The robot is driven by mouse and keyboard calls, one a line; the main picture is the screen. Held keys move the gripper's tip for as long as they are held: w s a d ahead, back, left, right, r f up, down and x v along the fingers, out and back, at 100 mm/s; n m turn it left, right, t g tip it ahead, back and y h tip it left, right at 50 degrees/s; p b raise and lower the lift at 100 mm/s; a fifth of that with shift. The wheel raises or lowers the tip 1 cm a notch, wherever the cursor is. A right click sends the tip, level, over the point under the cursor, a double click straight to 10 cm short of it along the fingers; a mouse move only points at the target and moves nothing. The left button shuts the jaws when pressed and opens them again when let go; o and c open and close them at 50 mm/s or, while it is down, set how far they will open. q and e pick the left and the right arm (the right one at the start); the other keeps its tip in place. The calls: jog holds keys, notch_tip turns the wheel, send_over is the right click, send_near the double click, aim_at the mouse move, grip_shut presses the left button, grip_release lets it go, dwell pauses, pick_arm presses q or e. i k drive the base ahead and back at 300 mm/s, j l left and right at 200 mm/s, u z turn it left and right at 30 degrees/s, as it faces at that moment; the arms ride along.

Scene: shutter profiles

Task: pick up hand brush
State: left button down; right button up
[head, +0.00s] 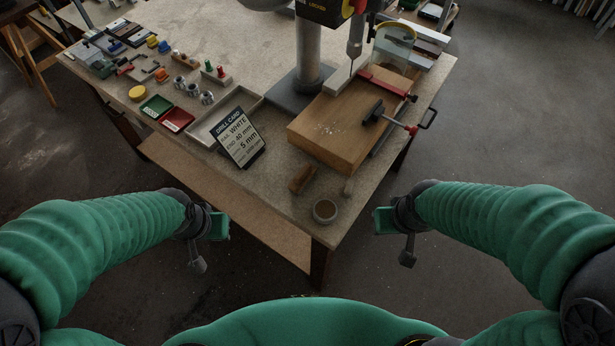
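A small brown wooden block-like object, which looks like the hand brush (302,179), lies on the table near its front corner, left of the wooden board. Its bristles cannot be made out clearly. My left gripper (218,226) is off the table's front left edge, left of and nearer than the brush. My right gripper (384,220) is off the table's right side, right of and nearer than the brush. Both are apart from the brush, and nothing shows held in either. Their finger openings are too unclear to tell.
A round cup (324,211) stands at the table's front corner, with a small grey piece (348,187) beside it. Behind are a thick wooden board (340,125) with clamps, a drill press (308,60), and a drill card (239,137). The table top (270,195) left of the brush is clear.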

aim_at(305, 175)
jog(key=i+j, duration=0.2)
jog(key=j, duration=0.15)
jog(key=i+j+z, duration=0.1)
jog(key=j, duration=0.25)
jog(key=i+j, duration=0.2)
jog(key=j, duration=0.15)
jog(key=i+j+z, duration=0.1)
jog(key=j, duration=0.3)
jog(key=i, duration=0.1)
